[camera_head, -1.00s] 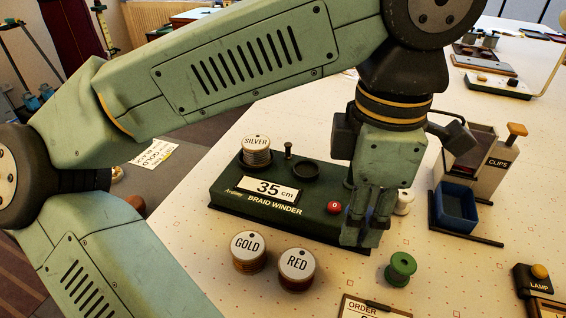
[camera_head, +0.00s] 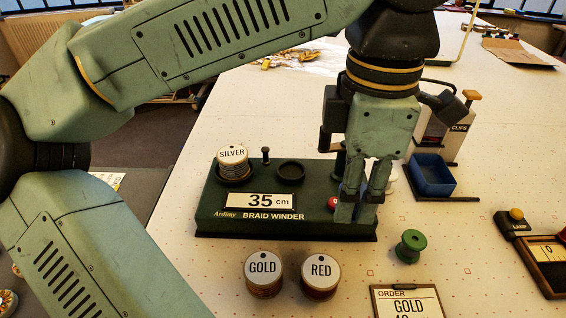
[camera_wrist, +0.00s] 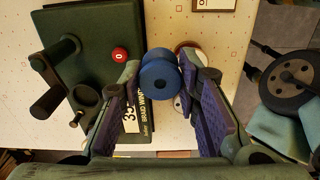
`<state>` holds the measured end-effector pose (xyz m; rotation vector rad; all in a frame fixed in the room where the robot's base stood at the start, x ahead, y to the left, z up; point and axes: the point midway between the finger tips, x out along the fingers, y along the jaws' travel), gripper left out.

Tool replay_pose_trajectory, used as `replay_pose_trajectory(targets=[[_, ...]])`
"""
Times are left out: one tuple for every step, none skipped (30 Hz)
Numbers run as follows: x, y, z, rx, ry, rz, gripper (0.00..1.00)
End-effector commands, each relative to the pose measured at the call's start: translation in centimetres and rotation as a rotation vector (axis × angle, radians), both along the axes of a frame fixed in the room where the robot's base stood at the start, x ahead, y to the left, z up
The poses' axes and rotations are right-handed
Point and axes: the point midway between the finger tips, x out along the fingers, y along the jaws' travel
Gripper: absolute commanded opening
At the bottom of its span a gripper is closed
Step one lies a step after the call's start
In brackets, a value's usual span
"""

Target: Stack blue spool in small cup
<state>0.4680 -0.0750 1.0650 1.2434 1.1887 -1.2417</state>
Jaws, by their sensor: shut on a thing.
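The blue spool (camera_wrist: 160,78) is held between the fingers of my gripper (camera_wrist: 161,66) in the wrist view. In the head view my gripper (camera_head: 358,212) points down over the right end of the green braid winder (camera_head: 215,205); its fingers hide the spool there. A small round dark cup (camera_head: 291,171) is on the winder, left of my gripper, and looks empty. It also shows in the wrist view (camera_wrist: 87,96), left of the fingers. A second holder at the winder's left carries the silver spool (camera_head: 233,156).
Gold (camera_head: 263,268) and red (camera_head: 321,270) labelled spools stand in front of the winder. A green spool (camera_head: 410,245) is to their right. A blue tray (camera_head: 432,178) is behind at right. A dark crank (camera_wrist: 47,92) rises from the winder near the cup.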

Motion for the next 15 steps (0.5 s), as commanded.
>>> replay_pose_trajectory(targets=[[1.0, 0.6, -0.2, -0.005, 0.003, 0.007, 0.15], [1.6, 1.0, -0.3, -0.005, 0.004, 0.007, 0.15], [2.5, 1.5, -0.3, -0.005, 0.003, 0.007, 0.15], [3.2, 1.9, -0.4, -0.005, 0.004, 0.008, 0.15], [3.9, 2.4, -0.5, -0.004, 0.004, 0.008, 0.15], [4.9, 2.9, -0.5, -0.006, 0.004, 0.007, 0.15], [5.6, 3.3, -0.6, -0.004, 0.004, 0.007, 0.15], [6.2, 3.7, -0.7, -0.004, 0.004, 0.008, 0.15], [7.2, 4.2, -0.8, -0.004, 0.004, 0.007, 0.15], [7.8, 4.6, -0.8, -0.005, 0.004, 0.007, 0.15], [8.4, 5.0, -0.9, -0.004, 0.004, 0.007, 0.15], [9.2, 5.4, -0.9, -0.004, 0.002, 0.007, 0.15], [9.7, 5.7, -1.0, -0.003, 0.003, 0.005, 0.15], [10.1, 6.0, -1.1, -0.002, 0.002, 0.005, 0.15], [10.6, 6.3, -1.1, -0.002, 0.002, 0.004, 0.15]])
